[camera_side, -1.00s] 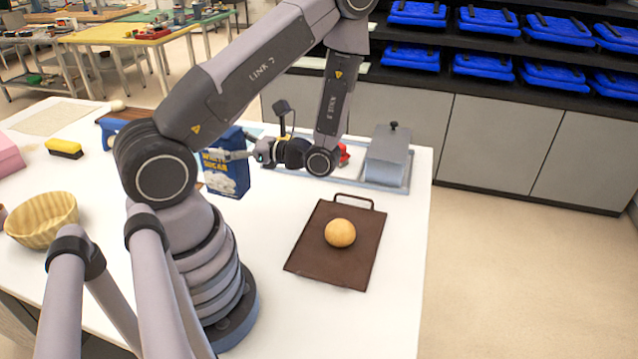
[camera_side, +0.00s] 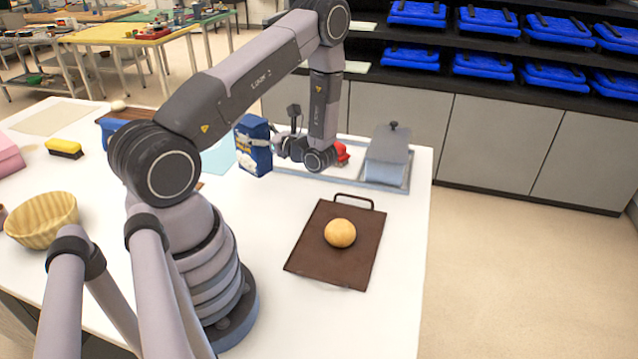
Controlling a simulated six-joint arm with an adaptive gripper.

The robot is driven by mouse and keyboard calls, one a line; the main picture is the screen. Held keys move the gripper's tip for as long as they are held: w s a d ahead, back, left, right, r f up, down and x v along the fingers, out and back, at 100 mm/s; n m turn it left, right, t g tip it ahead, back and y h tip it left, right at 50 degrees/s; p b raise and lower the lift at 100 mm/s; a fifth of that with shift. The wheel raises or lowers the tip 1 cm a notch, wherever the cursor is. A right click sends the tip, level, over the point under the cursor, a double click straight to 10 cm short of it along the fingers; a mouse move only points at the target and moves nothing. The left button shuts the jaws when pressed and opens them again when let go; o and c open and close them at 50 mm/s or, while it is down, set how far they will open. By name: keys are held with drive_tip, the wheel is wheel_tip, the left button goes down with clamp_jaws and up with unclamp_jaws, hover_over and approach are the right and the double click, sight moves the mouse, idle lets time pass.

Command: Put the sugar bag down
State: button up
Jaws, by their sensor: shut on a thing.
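The sugar bag (camera_side: 252,152) is a dark blue upright packet with a pale picture on its front, beyond my arm near the back of the white table. My gripper (camera_side: 262,143) reaches it from the right and is shut on it, with a finger across its front. The bag looks upright. I cannot tell whether its base touches the table or hangs a little above it. A light blue sheet (camera_side: 219,158) lies on the table just left of the bag, partly hidden by my arm.
A metal tray (camera_side: 405,186) with a grey lidded box (camera_side: 387,155) and a red item (camera_side: 341,152) is right of my gripper. A brown board (camera_side: 325,262) bears a dough ball (camera_side: 340,233). A basket (camera_side: 42,219) and yellow brush (camera_side: 64,148) are left. Table around the board is clear.

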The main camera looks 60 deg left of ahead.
sight(257, 155)
drive_tip(key=shift+f, duration=3.25)
drive_tip(key=o, duration=1.2)
drive_tip(key=shift+f, duration=0.2)
drive_tip(key=shift+o, duration=0.2)
